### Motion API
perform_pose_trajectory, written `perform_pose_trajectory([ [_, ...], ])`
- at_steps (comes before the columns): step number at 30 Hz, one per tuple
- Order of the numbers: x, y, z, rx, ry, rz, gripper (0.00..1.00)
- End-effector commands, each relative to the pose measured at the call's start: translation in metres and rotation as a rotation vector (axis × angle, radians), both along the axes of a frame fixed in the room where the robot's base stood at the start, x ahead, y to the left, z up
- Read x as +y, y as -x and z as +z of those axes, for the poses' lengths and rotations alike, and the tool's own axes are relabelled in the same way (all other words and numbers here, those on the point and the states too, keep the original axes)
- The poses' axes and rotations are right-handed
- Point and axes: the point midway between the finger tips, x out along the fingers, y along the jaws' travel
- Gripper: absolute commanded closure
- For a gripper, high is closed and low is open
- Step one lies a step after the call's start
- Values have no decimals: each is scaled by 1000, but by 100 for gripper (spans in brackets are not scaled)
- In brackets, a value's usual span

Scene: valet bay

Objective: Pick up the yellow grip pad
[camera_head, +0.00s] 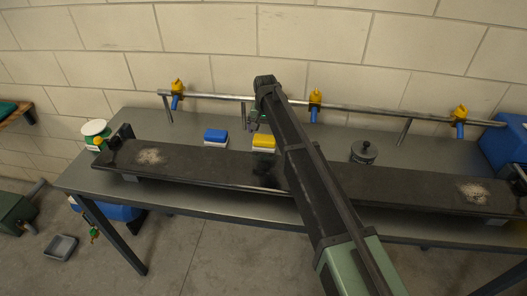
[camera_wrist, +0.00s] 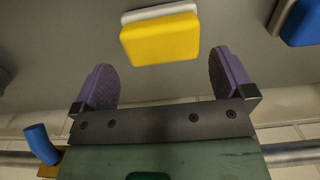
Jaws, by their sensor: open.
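The yellow grip pad (camera_head: 264,141), with a pale base, sits on the grey metal table behind the long dark beam. My gripper (camera_head: 256,124) is close above and behind it, partly hidden by my arm. In the wrist view, the yellow grip pad (camera_wrist: 160,40) lies in line with the gap between the purple-faced fingers of my gripper (camera_wrist: 164,75), just past their tips. The fingers are wide apart and nothing is held. I cannot tell the exact height of the fingers over the pad.
A blue pad (camera_head: 215,135) sits left of the yellow one; in the wrist view it is at the upper right (camera_wrist: 306,24). The dark beam (camera_head: 205,167) runs along the table front. A metal rail (camera_head: 365,108) lines the wall. A round grey lidded item (camera_head: 364,152) stands right.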

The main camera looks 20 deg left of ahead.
Motion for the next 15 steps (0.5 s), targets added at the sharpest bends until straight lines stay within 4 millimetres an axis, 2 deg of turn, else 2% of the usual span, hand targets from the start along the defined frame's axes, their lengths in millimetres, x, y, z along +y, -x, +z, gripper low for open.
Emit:
perform_pose_trajectory([
  [5,0,0,-9,0,0,0,0],
  [12,0,0,-54,0,0,1,0],
  [15,0,0,-55,0,0,1,0],
])
